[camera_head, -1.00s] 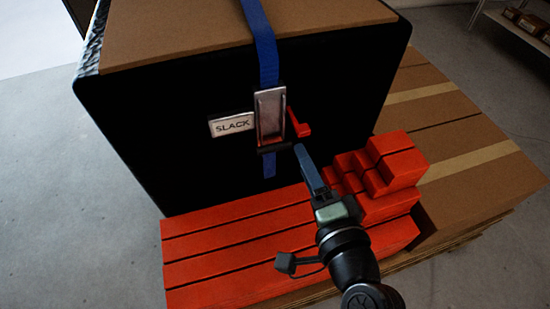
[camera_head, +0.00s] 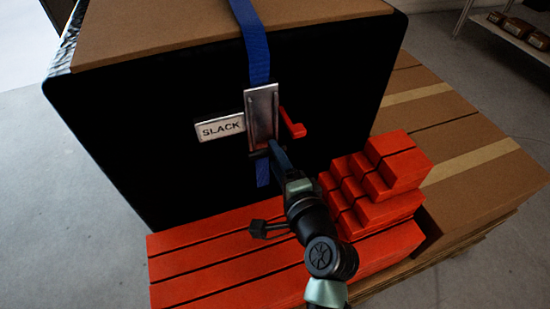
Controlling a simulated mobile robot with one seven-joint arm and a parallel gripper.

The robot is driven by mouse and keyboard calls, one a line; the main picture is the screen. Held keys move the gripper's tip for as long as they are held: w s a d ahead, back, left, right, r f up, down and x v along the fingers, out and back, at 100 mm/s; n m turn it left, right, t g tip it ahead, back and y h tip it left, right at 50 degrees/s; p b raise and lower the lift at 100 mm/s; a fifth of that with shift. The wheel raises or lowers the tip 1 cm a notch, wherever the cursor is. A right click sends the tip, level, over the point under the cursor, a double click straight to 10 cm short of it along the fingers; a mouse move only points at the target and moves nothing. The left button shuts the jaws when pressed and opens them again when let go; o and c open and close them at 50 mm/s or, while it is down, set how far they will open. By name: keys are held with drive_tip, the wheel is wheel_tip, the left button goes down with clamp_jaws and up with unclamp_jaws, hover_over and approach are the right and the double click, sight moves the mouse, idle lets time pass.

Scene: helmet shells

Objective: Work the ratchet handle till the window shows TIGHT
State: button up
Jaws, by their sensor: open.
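A metal ratchet (camera_head: 262,112) sits on a blue strap (camera_head: 250,40) against the black side of a large box. A white window plate (camera_head: 220,127) left of it reads SLACK. A red lever (camera_head: 292,123) sticks out at the ratchet's right side. My gripper (camera_head: 274,146) is at the ratchet's lower end, its blue-grey fingers pointing up at it. The fingertips overlap the ratchet's bottom edge in the picture; I cannot tell whether they touch it. Nothing shows held in the jaws, which are open. The arm hides part of the strap's lower end.
Red stepped blocks (camera_head: 375,180) stand right of my arm, close to it. Red slabs (camera_head: 220,250) lie below, in front of the black box (camera_head: 130,130). Brown cartons (camera_head: 460,150) lie to the right. Grey floor is free at left.

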drive_tip(key=shift+w+a+f, duration=0.1)
drive_tip(key=shift+w+a, duration=0.05)
drive_tip(key=shift+w, duration=0.35)
clamp_jaws()
idle(1.2)
